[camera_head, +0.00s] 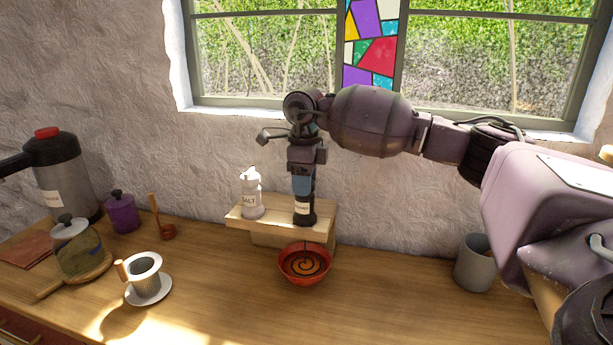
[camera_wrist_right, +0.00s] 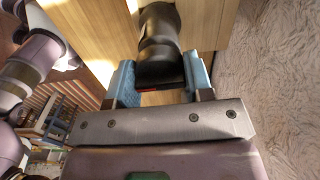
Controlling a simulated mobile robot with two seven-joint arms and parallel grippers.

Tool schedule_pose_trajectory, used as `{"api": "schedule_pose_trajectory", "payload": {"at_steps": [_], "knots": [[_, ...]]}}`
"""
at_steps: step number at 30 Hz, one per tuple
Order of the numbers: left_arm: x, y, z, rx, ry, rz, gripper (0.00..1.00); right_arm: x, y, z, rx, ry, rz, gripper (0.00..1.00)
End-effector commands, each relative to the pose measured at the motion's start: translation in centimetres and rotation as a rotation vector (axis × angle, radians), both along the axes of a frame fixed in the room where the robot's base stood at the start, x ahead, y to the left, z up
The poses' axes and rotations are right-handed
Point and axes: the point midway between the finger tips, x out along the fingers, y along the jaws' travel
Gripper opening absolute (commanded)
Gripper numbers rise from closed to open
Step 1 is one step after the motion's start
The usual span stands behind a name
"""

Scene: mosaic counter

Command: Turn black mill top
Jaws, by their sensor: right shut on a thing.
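The black mill (camera_head: 305,218) stands upright on a small wooden riser (camera_head: 320,228) against the wall. It has a pale label whose word I cannot read fully. My right gripper (camera_head: 303,188) points down from above and is shut on the mill's top, which its blue fingers largely hide in the head view. In the right wrist view, the black mill (camera_wrist_right: 159,38) shows between the two blue fingers of my right gripper (camera_wrist_right: 160,75). My left gripper is not in view.
A white salt mill (camera_head: 252,195) stands left of the black mill on the riser. A red bowl (camera_head: 305,265) with a spiral sits just in front. A cup on a saucer (camera_head: 148,290), purple jar (camera_head: 122,212) and grey flask (camera_head: 66,180) stand left; a grey pot (camera_head: 473,265) stands right.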

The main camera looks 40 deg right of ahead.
Motion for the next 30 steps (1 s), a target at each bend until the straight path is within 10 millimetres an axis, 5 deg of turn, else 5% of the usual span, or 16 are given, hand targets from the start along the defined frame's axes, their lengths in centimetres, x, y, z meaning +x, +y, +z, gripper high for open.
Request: {"api": "schedule_pose_trajectory", "payload": {"at_steps": [26, 27, 30], "knots": [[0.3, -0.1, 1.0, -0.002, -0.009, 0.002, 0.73, 0.0, 0.0, 0.0, 0.001, -0.001, -0.162, 0.23], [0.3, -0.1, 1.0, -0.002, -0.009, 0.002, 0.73, 0.0, 0.0, 0.0, 0.001, -0.001, -0.162, 0.50], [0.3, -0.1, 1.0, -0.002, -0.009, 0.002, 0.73, 0.0, 0.0, 0.0, 0.001, -0.001, -0.161, 0.66]]}}
